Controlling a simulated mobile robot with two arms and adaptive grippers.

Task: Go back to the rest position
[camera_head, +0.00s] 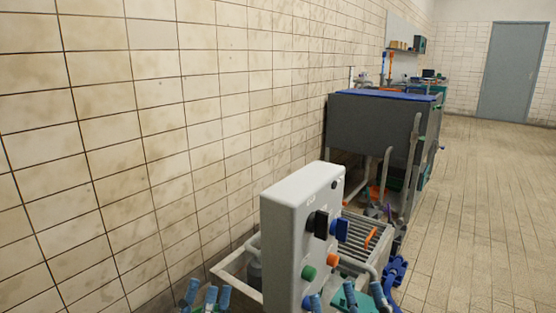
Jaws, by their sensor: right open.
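My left gripper (207,295) shows at the bottom edge, left of the grey control box. Its blue fingertips point up and stand apart, with nothing seen between them. My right gripper (346,298) is at the bottom edge, in front of the control box's lower right part. Its blue fingertips are spread apart and it looks empty. The lower parts of both grippers and both arms are cut off by the picture edge.
The grey control box (287,240) with coloured knobs stands close ahead, beside a metal grate (367,238). Blue pipe parts (396,270) lie to its right. A dark tank (370,122) stands behind along the tiled wall (150,120). The floor (490,220) at right is clear.

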